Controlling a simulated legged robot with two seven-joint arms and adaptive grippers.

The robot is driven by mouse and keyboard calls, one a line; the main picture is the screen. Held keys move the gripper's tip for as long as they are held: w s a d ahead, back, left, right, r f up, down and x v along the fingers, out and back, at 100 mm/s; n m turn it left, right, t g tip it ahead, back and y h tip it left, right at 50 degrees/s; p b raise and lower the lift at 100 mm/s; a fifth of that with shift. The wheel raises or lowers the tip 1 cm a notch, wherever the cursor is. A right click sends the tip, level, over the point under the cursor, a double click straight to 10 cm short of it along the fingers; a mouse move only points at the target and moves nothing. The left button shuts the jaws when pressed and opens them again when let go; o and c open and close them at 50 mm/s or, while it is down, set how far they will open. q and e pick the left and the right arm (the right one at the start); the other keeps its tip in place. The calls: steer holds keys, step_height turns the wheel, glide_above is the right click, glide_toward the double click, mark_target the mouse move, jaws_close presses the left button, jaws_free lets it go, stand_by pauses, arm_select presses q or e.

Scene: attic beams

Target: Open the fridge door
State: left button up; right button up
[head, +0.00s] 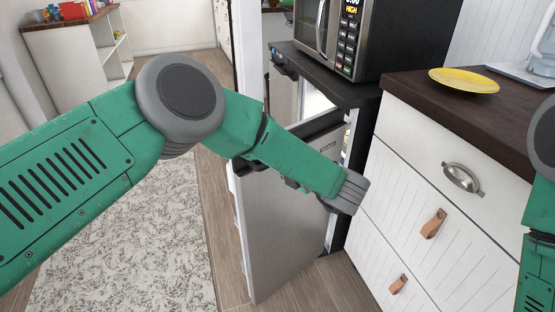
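The small fridge's grey door (283,238) stands open, swung out from the dark cabinet under the microwave. Its broad flat face is toward me. Part of the bright fridge interior (316,106) shows behind the door's dark top edge. My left arm crosses in front of the door, and its gripper (349,192) is by the door's right side. The grey fingers overlap the door's edge in the picture; I cannot tell whether they touch it or how far they are parted. My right arm shows only at the right edge, with its gripper out of view.
A microwave (340,35) stands on a dark top above the fridge. White drawers (425,185) with a dark countertop stand close on the right, holding a yellow plate (464,80). A patterned rug (135,245) and clear wooden floor lie to the left. A shelf unit stands behind.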

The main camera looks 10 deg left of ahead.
arm_select(q)
steer(key=shift+s+d+r, duration=0.15)
steer(key=shift+s+d, duration=0.05)
steer(key=shift+d, duration=0.35)
steer(key=v, duration=1)
steer(key=shift+s+d, duration=0.2)
steer(key=shift+s, duration=0.2)
